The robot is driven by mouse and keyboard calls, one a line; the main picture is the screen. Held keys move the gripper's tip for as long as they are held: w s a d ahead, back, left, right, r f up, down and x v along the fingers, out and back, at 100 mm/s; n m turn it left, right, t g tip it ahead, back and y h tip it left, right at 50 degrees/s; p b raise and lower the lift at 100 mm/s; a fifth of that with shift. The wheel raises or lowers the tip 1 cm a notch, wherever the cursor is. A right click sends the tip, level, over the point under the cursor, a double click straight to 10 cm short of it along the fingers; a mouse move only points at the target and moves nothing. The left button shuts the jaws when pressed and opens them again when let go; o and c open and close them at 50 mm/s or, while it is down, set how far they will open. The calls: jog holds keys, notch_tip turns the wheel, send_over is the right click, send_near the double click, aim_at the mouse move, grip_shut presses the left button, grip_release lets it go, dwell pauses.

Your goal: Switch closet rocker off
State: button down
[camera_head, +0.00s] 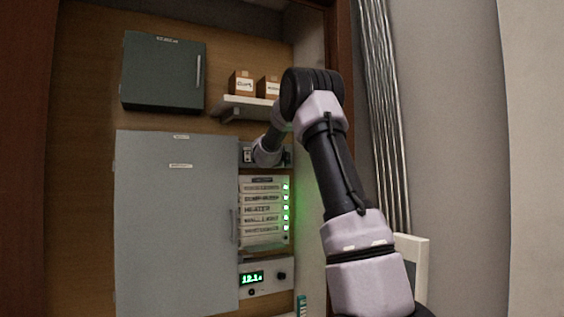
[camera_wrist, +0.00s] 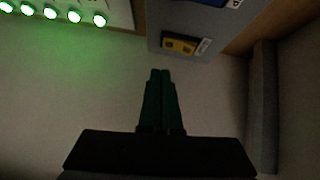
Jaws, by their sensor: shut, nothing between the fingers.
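A small switch with a pale face (camera_head: 247,155) sits on a grey plate right of the large grey cabinet door in the head view; it looks like the closet rocker, but its position is too small to read. My gripper (camera_wrist: 161,72) is shut and empty in the wrist view, its dark green fingers together and pointing towards the grey plate (camera_wrist: 168,14). That plate carries a yellow part (camera_wrist: 180,45) with a white label, and a blue part at the top edge. The fingertips appear apart from the yellow part. In the head view my wrist hides part of the plate.
Labelled modules (camera_head: 262,209) with lit green lamps are below the plate, and a display unit (camera_head: 265,277) is under them. A shelf (camera_head: 245,109) with two small boxes is above. A dark green box (camera_head: 163,72) hangs upper left. Metal pipes (camera_head: 385,110) run at the right.

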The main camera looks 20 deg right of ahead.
jog(key=f+v, duration=0.1)
jog(key=v, duration=0.9)
jog(key=shift+s+f, duration=0.25)
jog(key=shift+f, duration=0.15)
jog(key=s+a+r+n+t+y, duration=0.2)
jog(key=s+a+n+t+y, duration=0.1)
jog(key=s+a+n+y, duration=0.95)
jog(key=s+a+f+n+g, duration=0.1)
jog(key=s+f+n+g, duration=0.1)
jog(key=s+f, duration=0.3)
jog(key=s+a+f+n+g, duration=0.2)
jog(key=s+f+n+g, duration=0.1)
jog(key=s, duration=1.1)
jog(key=s+a+f+n+g+y, duration=0.1)
jog(key=s+a+f+n+g, duration=0.1)
jog(key=s+f, duration=0.6)
jog(key=shift+s+n+g, duration=0.7)
jog(key=shift+s+n, duration=0.35)
jog(key=shift+s, duration=0.05)
jog(key=shift+f, duration=0.1)
